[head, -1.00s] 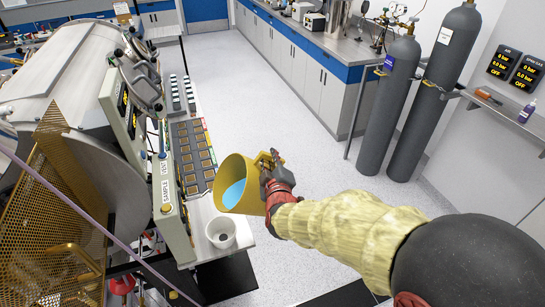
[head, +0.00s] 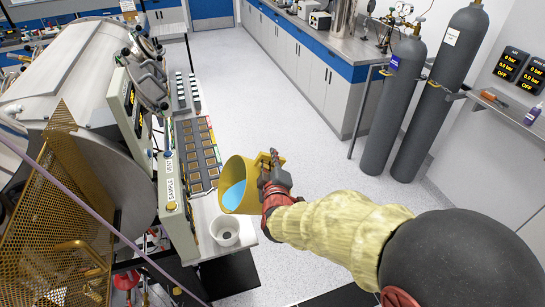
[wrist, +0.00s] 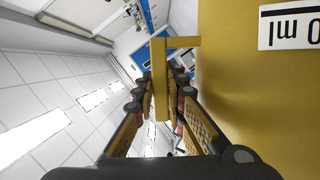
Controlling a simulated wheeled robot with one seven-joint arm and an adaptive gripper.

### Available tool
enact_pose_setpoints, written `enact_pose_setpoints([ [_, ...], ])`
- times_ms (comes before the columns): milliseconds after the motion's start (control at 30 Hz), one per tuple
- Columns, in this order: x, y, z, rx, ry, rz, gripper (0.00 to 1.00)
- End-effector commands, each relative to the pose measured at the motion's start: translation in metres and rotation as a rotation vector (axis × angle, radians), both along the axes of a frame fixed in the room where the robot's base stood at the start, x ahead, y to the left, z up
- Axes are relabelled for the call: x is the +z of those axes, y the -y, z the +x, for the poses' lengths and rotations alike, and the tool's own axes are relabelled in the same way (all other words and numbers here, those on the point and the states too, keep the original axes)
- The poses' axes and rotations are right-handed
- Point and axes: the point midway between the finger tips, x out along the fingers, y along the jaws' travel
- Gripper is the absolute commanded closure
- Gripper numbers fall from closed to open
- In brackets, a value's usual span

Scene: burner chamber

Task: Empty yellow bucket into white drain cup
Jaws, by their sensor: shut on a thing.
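The yellow bucket (head: 243,190) is held in the air, tilted with its mouth toward the left, and blue liquid (head: 234,195) shows inside it. My gripper (head: 272,176) is shut on the bucket's handle at its right side. In the wrist view, my gripper's fingers (wrist: 160,95) close around the yellow handle, and the bucket's wall (wrist: 245,95) with a white volume label fills the right. The white drain cup (head: 225,231) stands on the white bench end, below and slightly left of the bucket's mouth. No liquid stream is visible between them.
A control panel with "SAMPLE" and "VENT" labels (head: 172,190) stands just left of the cup. A large steel chamber (head: 70,75) and yellow mesh guard (head: 55,225) are further left. Grey gas cylinders (head: 395,105) stand at the right. The floor (head: 300,130) behind the bucket is clear.

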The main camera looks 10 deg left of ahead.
Motion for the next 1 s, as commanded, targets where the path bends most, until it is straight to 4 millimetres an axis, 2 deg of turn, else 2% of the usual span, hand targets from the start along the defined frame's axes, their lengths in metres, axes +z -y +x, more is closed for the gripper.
enact_pose_setpoints([
  [33,0.005,-0.001,0.001,0.000,0.008,0.005,1.00],
  [1000,0.006,-0.014,-0.007,-0.002,0.058,-0.080,1.00],
])
